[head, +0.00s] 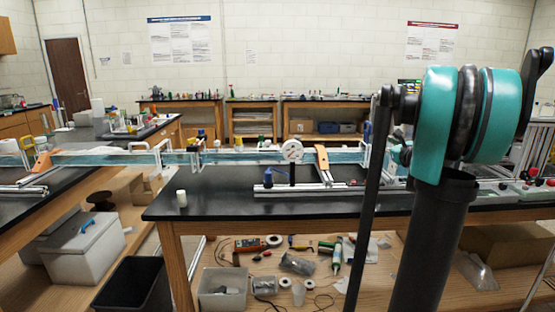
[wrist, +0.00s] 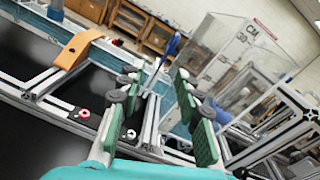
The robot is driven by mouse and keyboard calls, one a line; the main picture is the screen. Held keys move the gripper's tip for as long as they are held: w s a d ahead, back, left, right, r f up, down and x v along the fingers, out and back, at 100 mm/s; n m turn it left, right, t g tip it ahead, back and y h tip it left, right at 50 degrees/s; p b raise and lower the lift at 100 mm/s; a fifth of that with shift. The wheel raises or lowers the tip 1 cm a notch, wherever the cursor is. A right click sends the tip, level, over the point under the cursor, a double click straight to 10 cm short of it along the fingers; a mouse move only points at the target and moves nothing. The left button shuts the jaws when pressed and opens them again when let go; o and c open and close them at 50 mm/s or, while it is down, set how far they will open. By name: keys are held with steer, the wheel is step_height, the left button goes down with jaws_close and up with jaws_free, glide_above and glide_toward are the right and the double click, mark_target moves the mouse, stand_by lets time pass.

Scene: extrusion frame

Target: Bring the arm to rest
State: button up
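My arm, teal and black, stands at the right of the head view, in front of the black-topped bench (head: 225,200). My gripper does not show clearly there. In the wrist view my gripper (wrist: 167,88) shows its green-padded fingers on both sides, spread with a clear gap between them. Nothing is held in the gap. Behind the fingers are metal extrusion rails (wrist: 40,97) and an orange support (wrist: 75,50). I cannot tell how far the fingertips are from them.
A long clear channel (head: 240,157) runs along the bench, with a dial gauge (head: 292,150). A small white cylinder (head: 182,198) stands near the front edge. A clear tank (wrist: 222,65) rises behind my gripper. A black bin (head: 130,285) stands below left.

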steer(key=s+a+f+n+g+y, duration=0.2)
steer(key=s+a+f+n+g, duration=0.2)
steer(key=s+a+f+n, duration=0.6)
steer(key=s+a+f+n+g+y, duration=0.1)
steer(key=s+a+f+n+g, duration=0.45)
steer(key=a, duration=0.65)
steer(key=s+f+n+g+h, duration=0.2)
steer(key=s+f+n, duration=0.6)
steer(key=s, duration=0.3)
steer(key=s+f+n+g+h, duration=0.2)
steer(key=s+f+n, duration=0.6)
steer(key=s, duration=0.4)
steer(key=shift+s+a+f+h, duration=0.15)
steer(key=shift+f+h, duration=0.15)
steer(key=shift+f, duration=0.25)
